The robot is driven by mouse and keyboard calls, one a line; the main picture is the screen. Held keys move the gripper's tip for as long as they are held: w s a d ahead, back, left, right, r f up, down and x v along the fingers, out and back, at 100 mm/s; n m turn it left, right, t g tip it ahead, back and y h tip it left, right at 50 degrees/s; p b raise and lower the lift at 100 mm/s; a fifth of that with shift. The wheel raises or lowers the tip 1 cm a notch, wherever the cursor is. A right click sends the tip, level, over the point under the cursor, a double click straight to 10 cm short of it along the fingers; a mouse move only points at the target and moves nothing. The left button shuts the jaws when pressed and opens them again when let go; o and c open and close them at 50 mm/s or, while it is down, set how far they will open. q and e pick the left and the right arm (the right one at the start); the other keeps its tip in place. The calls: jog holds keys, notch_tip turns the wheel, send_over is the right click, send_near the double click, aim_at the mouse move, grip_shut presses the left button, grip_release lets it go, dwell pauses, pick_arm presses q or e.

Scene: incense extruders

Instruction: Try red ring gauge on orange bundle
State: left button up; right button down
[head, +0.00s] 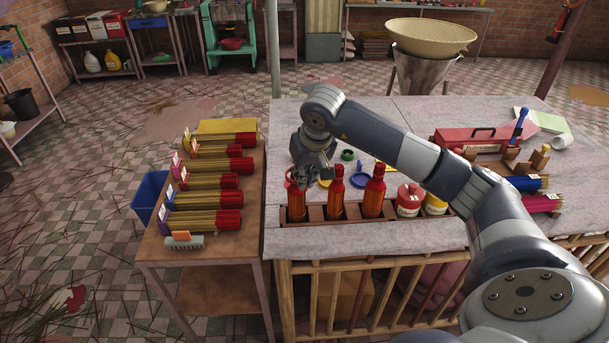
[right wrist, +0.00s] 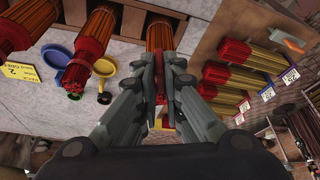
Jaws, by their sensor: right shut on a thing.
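Several ring gauges with handles lie on the grey table, a blue one (head: 360,181), a yellow one (head: 325,183) and a green one (head: 347,155). Three orange bundles with red upper ends stand upright in a wooden rack; the left one (head: 296,207) is below my right gripper (head: 300,177). The gripper is shut on a small red thing (right wrist: 158,85), apparently the red ring gauge, mostly hidden by the fingers. It is at the top of that left bundle, which also shows in the right wrist view (right wrist: 160,28). I cannot tell whether the ring is around it. My left gripper is out of view.
Red (head: 408,200) and yellow (head: 434,204) jars stand to the right in the rack. A side table (head: 212,262) at left holds several red-ended bundles with tags. A red toolbox (head: 468,140) stands at the table's right. The table's back middle is clear.

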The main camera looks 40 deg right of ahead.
jog(key=shift+f+b, duration=1.85)
jog(key=shift+f, duration=0.4)
dwell(0.4)
jog(key=shift+r+p, duration=3.65)
jog(key=shift+r, duration=1.85)
jog(key=shift+a, duration=0.1)
